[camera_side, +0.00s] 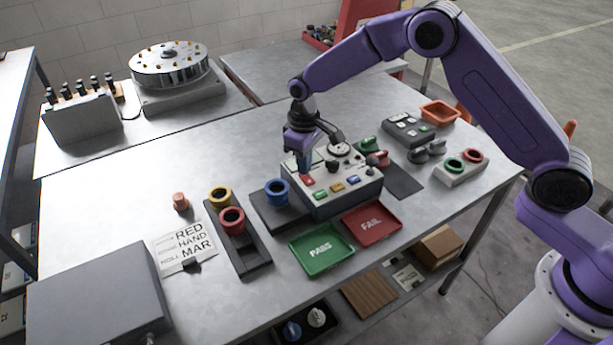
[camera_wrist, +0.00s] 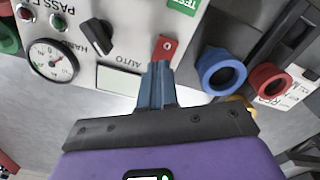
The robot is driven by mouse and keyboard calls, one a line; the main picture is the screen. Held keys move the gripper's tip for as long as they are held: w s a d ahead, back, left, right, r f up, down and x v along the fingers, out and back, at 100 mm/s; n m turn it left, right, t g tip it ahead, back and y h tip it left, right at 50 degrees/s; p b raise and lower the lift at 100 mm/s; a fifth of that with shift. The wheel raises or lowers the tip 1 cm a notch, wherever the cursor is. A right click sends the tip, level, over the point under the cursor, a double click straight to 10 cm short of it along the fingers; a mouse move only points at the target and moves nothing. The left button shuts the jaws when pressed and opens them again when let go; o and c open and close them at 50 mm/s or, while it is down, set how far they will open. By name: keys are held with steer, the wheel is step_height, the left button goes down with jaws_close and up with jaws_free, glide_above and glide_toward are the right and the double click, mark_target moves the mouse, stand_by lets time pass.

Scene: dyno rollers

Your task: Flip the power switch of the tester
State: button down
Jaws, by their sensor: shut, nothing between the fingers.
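The tester (camera_side: 345,200) is a pale box with a dark blue lower body on the metal table. A small red part, seemingly its power switch (camera_wrist: 165,46), sits at the panel's edge beside the AUTO lettering in the wrist view; a red patch (camera_side: 308,181) shows there in the side view. I cannot tell the switch's position. My gripper (camera_wrist: 157,70) is shut and empty, pointing down at the panel. Its fingertips are close beside the red part; touching or apart I cannot tell. It also shows over the tester's left rear part in the side view (camera_side: 304,168).
A black selector knob (camera_wrist: 98,36) and round gauge (camera_wrist: 52,60) are on the panel. A blue ring (camera_side: 277,191) stands close left of the tester. The green PASS tray (camera_side: 321,249) and red FAIL tray (camera_side: 371,222) lie in front.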

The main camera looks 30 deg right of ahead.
steer(key=shift+f, duration=0.55)
steer(key=shift+r, duration=3.6)
steer(key=shift+s+r, duration=0.1)
steer(key=shift+s, duration=0.1)
steer(key=s+d+r+n, duration=0.2)
steer(key=s+r, duration=0.2)
steer(key=s, duration=0.5)
steer(key=s+d+r+n, duration=0.1)
steer(key=s+r, duration=0.3)
steer(key=s, duration=0.6)
steer(key=s+d+n, duration=0.1)
steer(key=s+d, duration=0.5)
steer(key=s, duration=0.3)
steer(key=s+d+n, duration=0.2)
steer(key=s+d, duration=0.4)
steer(key=s, duration=0.4)
steer(key=shift+d+f+n, duration=0.15)
steer(key=shift+d+n, duration=0.1)
steer(key=shift+n, duration=0.05)
